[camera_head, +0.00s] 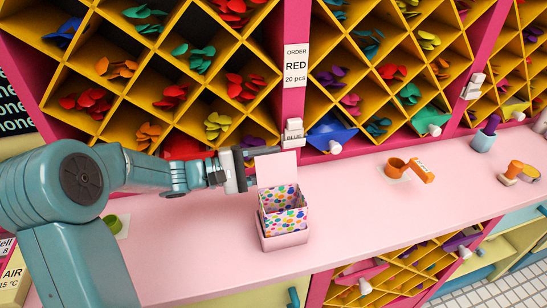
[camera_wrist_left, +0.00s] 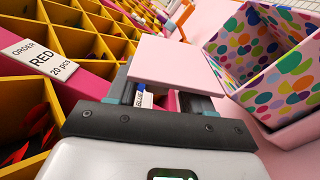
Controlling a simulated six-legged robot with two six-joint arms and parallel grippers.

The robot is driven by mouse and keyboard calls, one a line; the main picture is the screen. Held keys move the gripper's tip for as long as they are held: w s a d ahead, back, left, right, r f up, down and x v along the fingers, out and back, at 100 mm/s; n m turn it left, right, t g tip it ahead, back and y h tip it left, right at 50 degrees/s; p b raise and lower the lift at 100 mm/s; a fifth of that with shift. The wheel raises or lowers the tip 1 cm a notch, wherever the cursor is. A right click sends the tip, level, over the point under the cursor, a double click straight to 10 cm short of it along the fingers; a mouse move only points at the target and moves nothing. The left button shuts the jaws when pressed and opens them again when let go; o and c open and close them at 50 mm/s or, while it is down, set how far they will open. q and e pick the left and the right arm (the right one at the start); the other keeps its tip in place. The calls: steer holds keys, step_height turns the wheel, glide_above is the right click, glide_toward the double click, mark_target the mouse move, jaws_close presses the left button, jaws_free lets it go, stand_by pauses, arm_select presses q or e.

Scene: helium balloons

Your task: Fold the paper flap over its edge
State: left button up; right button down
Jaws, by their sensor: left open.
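A small pink box (camera_head: 283,241) with a coloured polka-dot lining stands on the pink counter. Its plain pink flap (camera_head: 276,168) sticks up at the back edge. The dotted lining (camera_wrist_left: 263,50) shows at the right in the left wrist view. My left gripper (camera_head: 247,168) is at the left of the flap, level with it and above the box. In the wrist view the flap (camera_wrist_left: 178,65) lies across the front of the open left gripper (camera_wrist_left: 168,97) and hides part of its fingers. I cannot tell whether they touch. My right gripper is not in view.
Yellow pigeonhole shelves (camera_head: 150,75) with coloured balloons rise behind the counter (camera_head: 370,235). An orange cup-shaped dispenser (camera_head: 397,167) stands to the right, and a green ring (camera_head: 113,222) lies at the left near my arm.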

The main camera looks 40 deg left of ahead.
arm_select(q)
steer(key=shift+w+d, duration=0.3)
steer(key=shift+w, duration=0.1)
steer(key=shift+s+d+r, duration=0.1)
steer(key=shift+d, duration=0.1)
steer(key=shift+a, duration=0.1)
jaws_close()
